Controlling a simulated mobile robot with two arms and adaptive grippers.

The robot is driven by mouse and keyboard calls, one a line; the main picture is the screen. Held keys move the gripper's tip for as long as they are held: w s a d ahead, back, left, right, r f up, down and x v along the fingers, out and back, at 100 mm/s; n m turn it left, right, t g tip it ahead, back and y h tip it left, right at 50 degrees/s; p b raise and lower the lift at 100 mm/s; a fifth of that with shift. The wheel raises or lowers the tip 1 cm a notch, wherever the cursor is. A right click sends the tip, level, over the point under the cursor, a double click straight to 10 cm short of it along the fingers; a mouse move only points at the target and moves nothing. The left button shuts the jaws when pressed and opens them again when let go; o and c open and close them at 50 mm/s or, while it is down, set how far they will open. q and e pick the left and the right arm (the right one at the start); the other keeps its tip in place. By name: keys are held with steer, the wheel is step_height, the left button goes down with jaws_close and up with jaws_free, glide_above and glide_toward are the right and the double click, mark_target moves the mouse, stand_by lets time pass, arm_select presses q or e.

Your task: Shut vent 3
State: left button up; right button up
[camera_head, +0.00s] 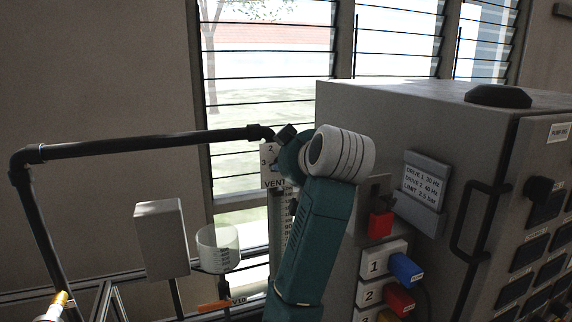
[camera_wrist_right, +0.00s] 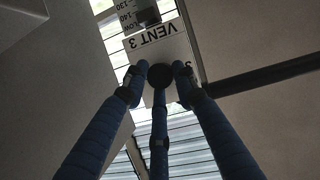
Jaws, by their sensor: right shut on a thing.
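The vent 3 plate (camera_wrist_right: 172,50) is white with black lettering and appears upside down in the right wrist view. A round black knob (camera_wrist_right: 161,76) sits in front of it. My right gripper (camera_wrist_right: 162,82) has blue fingers, shut on the knob from both sides, with one more finger in the middle below. In the head view the plate (camera_head: 271,182) is partly hidden behind my teal arm and its white wrist joint. My right gripper (camera_head: 279,163) is mostly hidden there, at the plate. The knob's setting cannot be read. My left gripper is not in view.
A black pipe (camera_head: 140,145) runs to the vent from the left. A clear cup (camera_head: 218,247) and a grey box (camera_head: 161,240) stand below it. A grey cabinet (camera_head: 450,130) with red and blue plugs is close on the right. Louvred windows (camera_head: 265,65) lie behind.

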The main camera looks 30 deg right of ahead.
steer(key=shift+a+f, duration=0.1)
steer(key=shift+f, duration=0.25)
steer(key=o, duration=1.1)
steer(key=shift+r, duration=0.15)
steer(key=v, duration=0.7)
steer(key=shift+s+a+r, duration=0.1)
steer(key=shift+s+a, duration=0.05)
steer(key=shift+a, duration=0.1)
steer(key=shift+d, duration=0.2)
